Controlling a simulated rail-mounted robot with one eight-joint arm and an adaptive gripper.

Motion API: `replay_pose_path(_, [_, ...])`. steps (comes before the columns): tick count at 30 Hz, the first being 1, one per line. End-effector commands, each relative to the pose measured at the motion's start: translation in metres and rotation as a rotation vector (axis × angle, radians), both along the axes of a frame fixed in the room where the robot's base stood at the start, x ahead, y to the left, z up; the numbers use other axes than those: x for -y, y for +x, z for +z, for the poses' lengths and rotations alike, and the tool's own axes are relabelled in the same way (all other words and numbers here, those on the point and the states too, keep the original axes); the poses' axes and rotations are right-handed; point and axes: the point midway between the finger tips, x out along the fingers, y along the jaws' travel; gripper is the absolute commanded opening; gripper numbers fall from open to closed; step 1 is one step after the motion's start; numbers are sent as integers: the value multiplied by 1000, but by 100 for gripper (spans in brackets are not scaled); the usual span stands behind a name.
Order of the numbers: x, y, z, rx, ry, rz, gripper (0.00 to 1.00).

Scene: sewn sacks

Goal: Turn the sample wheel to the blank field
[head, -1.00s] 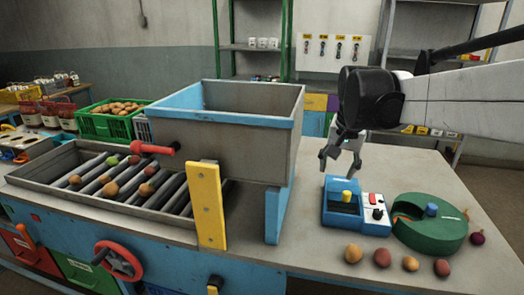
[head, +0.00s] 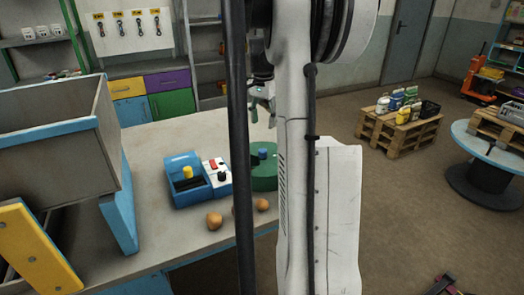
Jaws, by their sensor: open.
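The green round housing (head: 265,180), which looks like the sample wheel, stands on the grey table with a blue knob (head: 262,153) on top. My arm and a dark upright bar hide parts of it, and I cannot see which field shows. My gripper (head: 263,106) is open and empty, above and behind the housing in the picture, apart from it. My arm partly hides the gripper.
Left of the housing stands a blue box with a yellow knob (head: 187,172) and a white panel with a red switch (head: 213,163). Potatoes (head: 214,221) lie in front. A grey hopper (head: 60,130) stands at the left. Pallets (head: 398,135) and a cable drum (head: 488,160) stand on the floor at right.

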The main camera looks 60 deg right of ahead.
Motion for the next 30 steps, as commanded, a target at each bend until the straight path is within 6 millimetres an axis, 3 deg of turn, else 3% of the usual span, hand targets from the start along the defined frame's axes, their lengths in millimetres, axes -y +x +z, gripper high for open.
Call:
replay_pose_path(18, [-1,1,-105,1,-1,3,46])
replay_pose_path(24, [-1,1,-125,1,-1,3,46])
replay_pose_path(30, [-1,1,-130,1,-1,3,46])
